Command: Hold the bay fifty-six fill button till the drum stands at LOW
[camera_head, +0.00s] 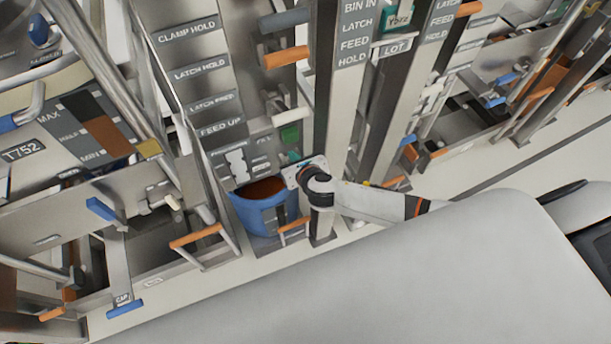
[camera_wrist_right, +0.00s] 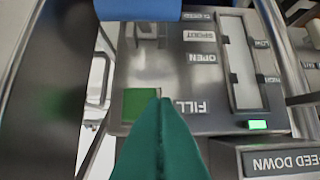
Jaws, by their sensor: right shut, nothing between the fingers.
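In the right wrist view a square green button (camera_wrist_right: 141,104) sits on a grey panel beside the upside-down word FILL (camera_wrist_right: 190,106). My right gripper (camera_wrist_right: 160,103) is shut and empty, its green fingers overlapping the button's right edge; I cannot tell whether they touch or press it. A narrow gauge (camera_wrist_right: 240,62) with small side labels, one seeming to read LOW, stands to the right above a lit green lamp (camera_wrist_right: 257,124). In the head view my right gripper (camera_head: 293,158) is at a panel above a blue drum (camera_head: 262,216) with brown contents. No bay number is readable. My left gripper is out of view.
Labelled steel posts (camera_head: 340,110), orange-handled bars (camera_head: 196,236) and blue handles (camera_head: 101,208) crowd both sides of the drum. A bay marked T752 (camera_head: 22,151) stands at left. A FEED DOWN plate (camera_wrist_right: 282,162) is close at the wrist view's lower right. Pale floor (camera_head: 185,296) is open in front.

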